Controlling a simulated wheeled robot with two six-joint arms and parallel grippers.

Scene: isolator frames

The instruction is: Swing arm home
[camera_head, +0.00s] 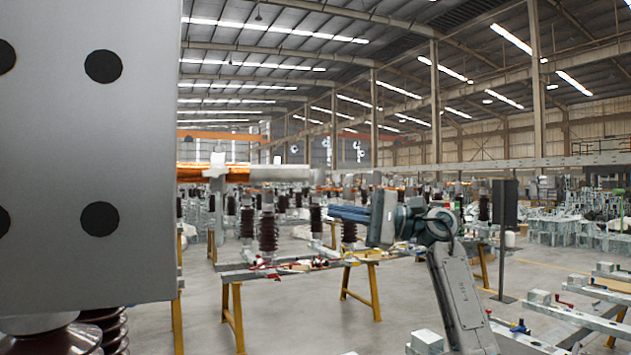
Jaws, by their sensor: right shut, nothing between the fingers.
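My right arm rises from the bottom right, and its right gripper (334,212) points left near the middle of the view. Its bluish fingers are together and hold nothing. A horizontal arm (280,174), copper-coloured at the left and grey at the right, lies up and to the left of the gripper, apart from it in the picture. I cannot tell whether it is the swing arm of the task. My left gripper is not in view.
A large grey plate (90,170) with dark round holes blocks the near left. Grey beams (580,318) lie at the lower right. Open floor (300,325) shows in the middle.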

